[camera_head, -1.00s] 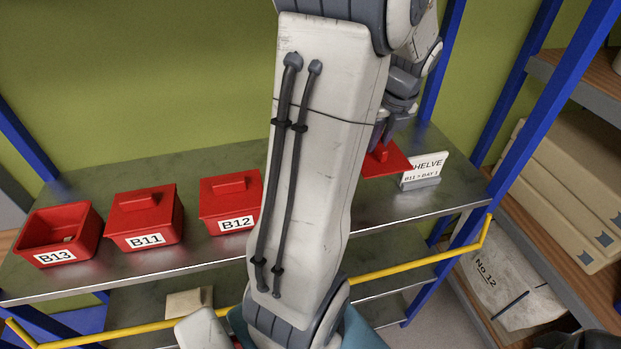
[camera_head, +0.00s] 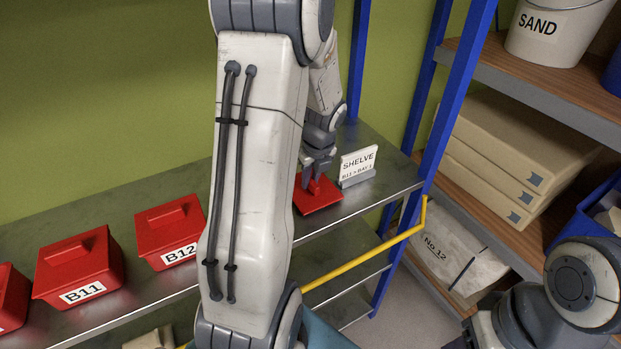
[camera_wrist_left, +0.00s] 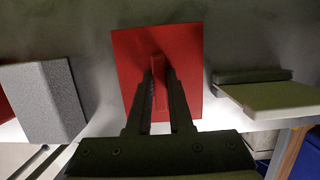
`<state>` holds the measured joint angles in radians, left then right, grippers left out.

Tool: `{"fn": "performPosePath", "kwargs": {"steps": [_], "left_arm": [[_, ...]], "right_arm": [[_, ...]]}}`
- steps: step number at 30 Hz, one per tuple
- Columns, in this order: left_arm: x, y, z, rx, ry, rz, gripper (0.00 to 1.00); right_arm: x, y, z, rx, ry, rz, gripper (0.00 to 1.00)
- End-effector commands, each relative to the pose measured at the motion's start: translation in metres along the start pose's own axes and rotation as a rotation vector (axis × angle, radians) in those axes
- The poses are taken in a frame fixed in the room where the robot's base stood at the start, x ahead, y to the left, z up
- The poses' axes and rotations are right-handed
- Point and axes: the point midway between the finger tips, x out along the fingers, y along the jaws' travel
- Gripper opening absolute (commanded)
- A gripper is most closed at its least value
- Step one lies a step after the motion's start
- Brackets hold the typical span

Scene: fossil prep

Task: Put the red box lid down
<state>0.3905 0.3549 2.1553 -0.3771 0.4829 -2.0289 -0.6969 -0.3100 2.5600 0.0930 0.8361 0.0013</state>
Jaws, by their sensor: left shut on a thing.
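The red box lid (camera_head: 321,200) is a flat red square with a raised handle, at the right end of the metal shelf (camera_head: 345,208). It also shows in the left wrist view (camera_wrist_left: 188,50). My left gripper (camera_head: 315,178) is above it, shut on its handle; in the left wrist view both fingers (camera_wrist_left: 160,85) flank the handle. The lid lies level, at or just above the shelf top; I cannot tell whether it touches. My left forearm hides part of the shelf left of the lid. My right gripper is not in view.
The SHELVE sign (camera_head: 358,164) stands close right of the lid. Lidded red boxes B12 (camera_head: 170,232) and B11 (camera_head: 78,268) stand to the left, with another red box cut off at the edge. A yellow rail (camera_head: 365,262) runs along the front. A blue post (camera_head: 448,110) stands at right.

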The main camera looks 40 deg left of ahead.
Motion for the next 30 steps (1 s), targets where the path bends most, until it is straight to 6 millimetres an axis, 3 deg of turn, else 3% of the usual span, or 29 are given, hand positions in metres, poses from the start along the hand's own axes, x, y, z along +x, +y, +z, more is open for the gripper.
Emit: {"fn": "performPosePath", "kwargs": {"steps": [5,6,7,8,20,30], "left_arm": [[0.003,0.000,-0.001,0.000,0.000,0.000,0.00],[0.002,0.000,-0.001,0.000,0.000,-0.001,0.34],[0.002,0.000,-0.001,0.000,0.000,-0.001,0.46],[0.002,0.000,-0.001,0.000,0.000,0.000,0.49],[-0.005,-0.001,0.001,0.000,-0.002,-0.002,0.49],[-0.072,-0.002,0.001,0.000,-0.006,-0.005,0.49]], "right_arm": [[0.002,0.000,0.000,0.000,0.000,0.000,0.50],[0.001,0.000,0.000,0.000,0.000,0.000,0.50],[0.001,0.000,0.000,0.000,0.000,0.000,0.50],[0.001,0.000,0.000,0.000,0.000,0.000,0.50],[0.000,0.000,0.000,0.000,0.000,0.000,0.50],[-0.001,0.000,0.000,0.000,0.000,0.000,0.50]]}}
